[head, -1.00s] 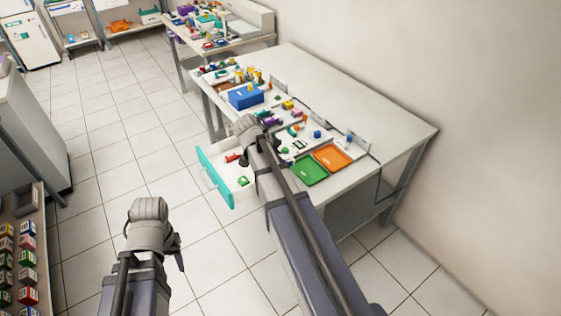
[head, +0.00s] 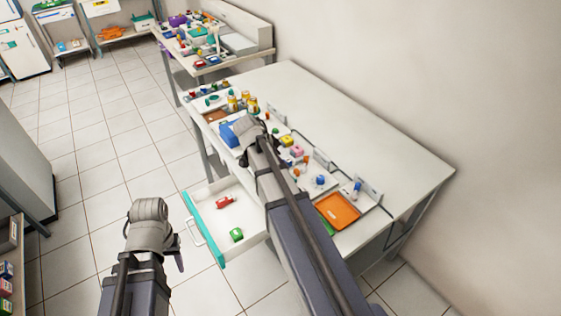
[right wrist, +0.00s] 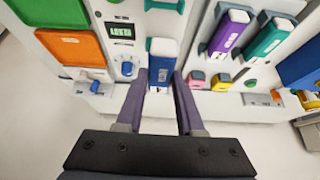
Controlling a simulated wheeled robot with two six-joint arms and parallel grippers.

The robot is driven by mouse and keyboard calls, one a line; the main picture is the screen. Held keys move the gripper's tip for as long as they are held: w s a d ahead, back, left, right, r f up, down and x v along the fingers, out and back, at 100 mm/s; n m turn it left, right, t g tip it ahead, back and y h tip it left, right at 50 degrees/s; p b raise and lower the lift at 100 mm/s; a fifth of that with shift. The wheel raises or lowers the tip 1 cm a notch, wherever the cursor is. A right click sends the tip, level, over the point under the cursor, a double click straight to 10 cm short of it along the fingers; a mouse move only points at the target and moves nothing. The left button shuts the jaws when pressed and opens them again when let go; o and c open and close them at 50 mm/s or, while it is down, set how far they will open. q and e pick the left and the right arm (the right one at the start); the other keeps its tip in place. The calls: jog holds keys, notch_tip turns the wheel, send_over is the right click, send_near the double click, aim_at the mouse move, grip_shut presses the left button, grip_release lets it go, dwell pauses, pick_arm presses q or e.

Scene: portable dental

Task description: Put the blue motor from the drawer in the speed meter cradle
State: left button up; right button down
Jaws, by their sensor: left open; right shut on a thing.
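The blue motor (right wrist: 162,62), a blue block with a white end, sits between the two fingers of my right gripper (right wrist: 160,80), which is shut on it. In the head view my right arm hides the motor, with the right gripper (head: 250,145) over the table's equipment row. A panel with a lit display (right wrist: 120,31) and a blue knob is just left of the motor in the wrist view; I cannot make out the cradle for certain. The open drawer (head: 195,208) with a teal front holds a red and a green item. My left gripper (head: 168,245) is open and empty, left of the drawer.
Purple (right wrist: 228,32) and teal (right wrist: 268,40) blocks stand right of the motor. An orange tray (head: 338,210) lies at the table's near end. A large blue box (head: 229,134) is beside my right gripper. The back of the table (head: 350,130) is clear.

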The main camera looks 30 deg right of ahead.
jog(key=shift+s+r, duration=0.1)
jog(key=shift+a, duration=0.1)
jog(key=shift+f+b, duration=0.6)
jog(key=shift+f, duration=0.05)
notch_tip(320, 180, down, 6)
jog(key=b, duration=0.6)
jog(key=shift+r, duration=0.1)
jog(key=shift+c, duration=2.2)
grip_release()
